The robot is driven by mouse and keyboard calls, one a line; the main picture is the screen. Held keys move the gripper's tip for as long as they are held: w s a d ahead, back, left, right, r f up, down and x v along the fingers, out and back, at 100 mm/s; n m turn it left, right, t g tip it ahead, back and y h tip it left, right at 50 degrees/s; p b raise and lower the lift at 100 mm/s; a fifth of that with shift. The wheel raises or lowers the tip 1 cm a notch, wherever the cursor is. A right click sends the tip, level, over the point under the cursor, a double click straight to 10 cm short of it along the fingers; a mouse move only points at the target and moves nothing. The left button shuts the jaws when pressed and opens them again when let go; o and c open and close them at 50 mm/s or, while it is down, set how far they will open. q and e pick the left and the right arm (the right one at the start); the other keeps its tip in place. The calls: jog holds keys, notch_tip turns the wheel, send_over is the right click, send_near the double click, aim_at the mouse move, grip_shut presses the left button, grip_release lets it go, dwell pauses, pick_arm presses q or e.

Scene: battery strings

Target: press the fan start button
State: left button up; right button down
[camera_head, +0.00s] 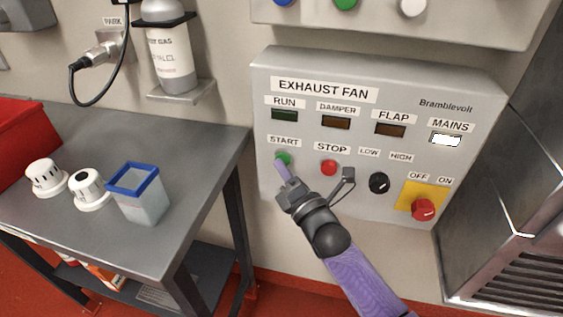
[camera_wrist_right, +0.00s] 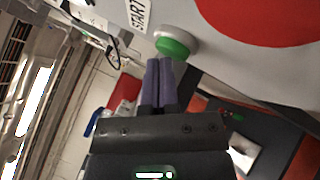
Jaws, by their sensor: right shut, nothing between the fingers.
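The exhaust fan panel (camera_head: 350,100) is a grey box on the wall. Its green start button (camera_head: 284,158) sits under the START label (camera_head: 284,141). My right gripper (camera_head: 281,166) is shut and empty, with its purple fingertips at the button and partly covering it. In the right wrist view the green start button (camera_wrist_right: 173,45) stands out from its pale collar, just beyond the shut fingertips (camera_wrist_right: 160,62). I cannot tell for sure whether they touch. The RUN lamp (camera_head: 285,115) looks dark green. My left gripper is not in view.
The red stop button (camera_head: 329,167) is close to the right of the start button. A black knob (camera_head: 379,182) and a red switch (camera_head: 423,209) on a yellow plate are farther right. A grey table (camera_head: 205,140) at left holds white caps and a blue-rimmed container (camera_head: 145,200).

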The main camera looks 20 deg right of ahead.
jog(key=shift+w+d, duration=0.1)
jog(key=shift+w, duration=0.1)
dwell(0.4)
jog(key=shift+s+a+p, duration=0.6)
jog(key=shift+s+p, duration=0.05)
jog(key=shift+s, duration=0.25)
jog(key=s+a+p, duration=0.1)
jog(key=s+a, duration=0.1)
jog(key=s+p, duration=0.1)
jog(key=s, duration=0.1)
jog(key=shift+s+a+p, duration=0.1)
jog(key=shift+a+p, duration=0.2)
jog(key=shift+a, duration=0.1)
dwell(0.4)
